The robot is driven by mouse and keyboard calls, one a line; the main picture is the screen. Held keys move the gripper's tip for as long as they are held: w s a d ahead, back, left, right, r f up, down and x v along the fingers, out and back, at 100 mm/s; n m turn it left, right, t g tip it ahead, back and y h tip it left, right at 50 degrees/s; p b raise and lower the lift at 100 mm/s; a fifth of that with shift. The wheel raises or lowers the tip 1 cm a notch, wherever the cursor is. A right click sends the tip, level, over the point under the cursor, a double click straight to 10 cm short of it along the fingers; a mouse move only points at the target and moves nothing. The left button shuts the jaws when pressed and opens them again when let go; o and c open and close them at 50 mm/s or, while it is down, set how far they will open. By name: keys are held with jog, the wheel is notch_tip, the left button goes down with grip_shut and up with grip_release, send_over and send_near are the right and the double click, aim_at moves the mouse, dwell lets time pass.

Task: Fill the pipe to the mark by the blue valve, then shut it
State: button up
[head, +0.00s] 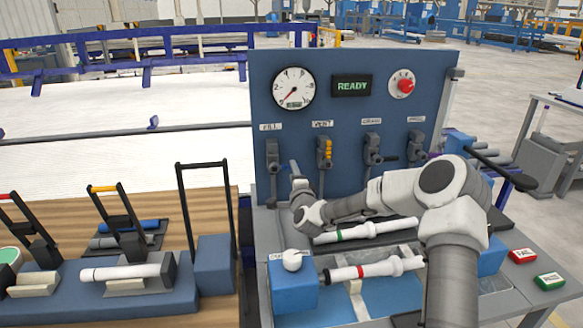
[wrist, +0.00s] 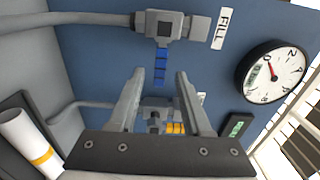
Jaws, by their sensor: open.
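The blue valve, labelled FILL, is at the left of the panel; its grey body (head: 272,155) shows in the head view. In the wrist view its blue handle (wrist: 160,66) points toward my gripper (wrist: 160,78). My gripper is open, with the handle's end between or just ahead of the fingertips; contact cannot be told. In the head view my arm reaches to the panel beside this valve. The round gauge (head: 294,88) has its red needle pointing lower left. The display (head: 352,86) reads READY. A pipe with a red band (head: 375,269) lies in the front tray.
The yellow-handled VENT valve (head: 324,152) and DRAIN valve (head: 373,150) stand to the right. A red knob (head: 404,86) is at upper right. A green-banded pipe (head: 366,230) lies behind the tray.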

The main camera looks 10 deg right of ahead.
jog(key=shift+w, duration=2.05)
jog(key=shift+c, duration=0.3)
grip_shut()
